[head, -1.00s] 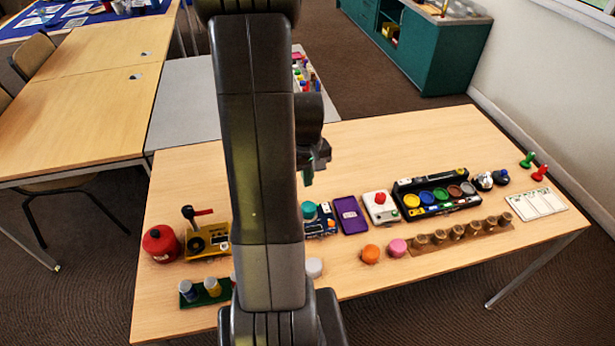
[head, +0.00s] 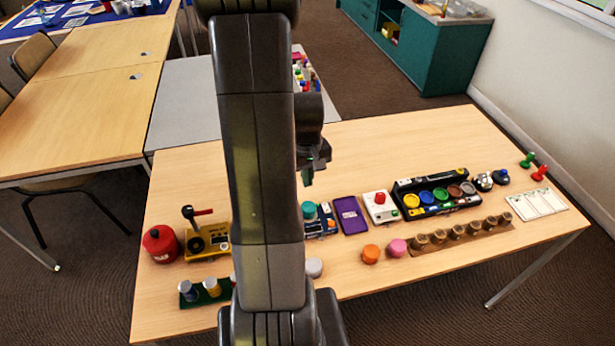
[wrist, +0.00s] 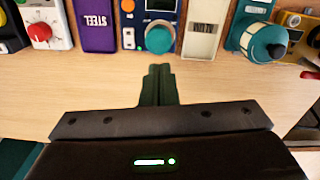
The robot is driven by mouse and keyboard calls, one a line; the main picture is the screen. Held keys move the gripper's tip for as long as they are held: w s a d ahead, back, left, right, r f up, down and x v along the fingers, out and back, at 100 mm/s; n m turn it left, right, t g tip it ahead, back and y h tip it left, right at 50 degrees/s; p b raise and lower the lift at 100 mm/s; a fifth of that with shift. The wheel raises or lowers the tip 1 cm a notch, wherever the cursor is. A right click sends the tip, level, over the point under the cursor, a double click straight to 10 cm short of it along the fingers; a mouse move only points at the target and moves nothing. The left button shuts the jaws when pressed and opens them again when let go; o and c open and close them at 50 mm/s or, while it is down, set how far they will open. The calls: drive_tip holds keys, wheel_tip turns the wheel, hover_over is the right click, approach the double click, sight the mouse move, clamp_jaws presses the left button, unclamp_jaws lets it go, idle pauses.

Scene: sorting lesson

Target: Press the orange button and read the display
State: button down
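A blue device (head: 322,222) with a teal dial (wrist: 160,37) stands on the table, partly hidden behind my arm in the head view. In the wrist view, a small orange button (wrist: 127,5) sits on this device at the top edge. In the head view my gripper (head: 307,178) hangs over the table, beyond the device.
A loose orange round piece (head: 371,254) and a pink one (head: 396,247) lie in front. The table's far part is clear.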

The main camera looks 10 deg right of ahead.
drive_tip(key=w+a+f+m+t+y+p, duration=0.1)
drive_tip(key=w+a+m+t+y+p, duration=0.1)
drive_tip(key=a+m, duration=0.6)
drive_tip(key=w+a+f+m+t+y+p, duration=0.1)
drive_tip(key=a+m+y, duration=0.5)
drive_tip(key=a, duration=1.1)
drive_tip(key=w+m+t+p, duration=0.1)
drive_tip(key=w+m+p, duration=0.1)
drive_tip(key=w, duration=0.1)
drive_tip(key=shift+w+a+f+m, duration=0.25)
drive_tip(key=shift+w+a+m, duration=0.05)
drive_tip(key=shift+w, duration=0.05)
drive_tip(key=shift+d, duration=0.1)
